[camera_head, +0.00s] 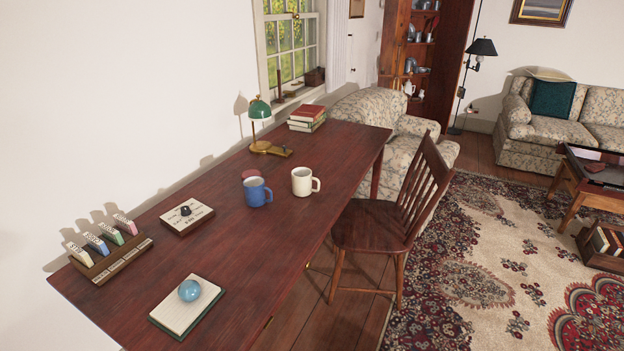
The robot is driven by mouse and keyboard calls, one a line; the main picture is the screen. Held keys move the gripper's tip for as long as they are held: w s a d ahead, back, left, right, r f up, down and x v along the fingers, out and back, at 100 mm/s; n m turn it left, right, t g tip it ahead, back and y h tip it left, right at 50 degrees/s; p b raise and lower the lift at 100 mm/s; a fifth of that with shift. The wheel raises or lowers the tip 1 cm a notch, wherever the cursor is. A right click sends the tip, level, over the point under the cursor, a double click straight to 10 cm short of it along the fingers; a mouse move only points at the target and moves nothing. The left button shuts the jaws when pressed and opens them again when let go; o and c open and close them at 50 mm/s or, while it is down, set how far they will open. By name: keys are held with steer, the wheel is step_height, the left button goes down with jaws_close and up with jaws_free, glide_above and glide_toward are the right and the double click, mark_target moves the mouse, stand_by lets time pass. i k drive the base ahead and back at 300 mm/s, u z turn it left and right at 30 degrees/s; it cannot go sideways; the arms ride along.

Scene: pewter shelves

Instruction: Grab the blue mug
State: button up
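A blue mug (256,192) stands upright on the dark red-brown wooden desk (225,240), its handle pointing right. A cream-white mug (302,181) stands upright just to the right of it, with a small gap between them. My gripper does not show in this view.
A notepad with a light-blue ball (189,291), a dial box (187,216), a card holder (112,251), a green lamp (260,109) and stacked books (307,118) are on the desk. A wooden chair (385,225) stands at its right side. Bare desk lies in front of the mugs.

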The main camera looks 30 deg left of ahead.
mark_target(255, 188)
steer(key=u, duration=0.15)
steer(key=i, duration=1.15)
steer(key=u, duration=0.65)
steer(key=i, duration=0.75)
steer(key=u, duration=0.1)
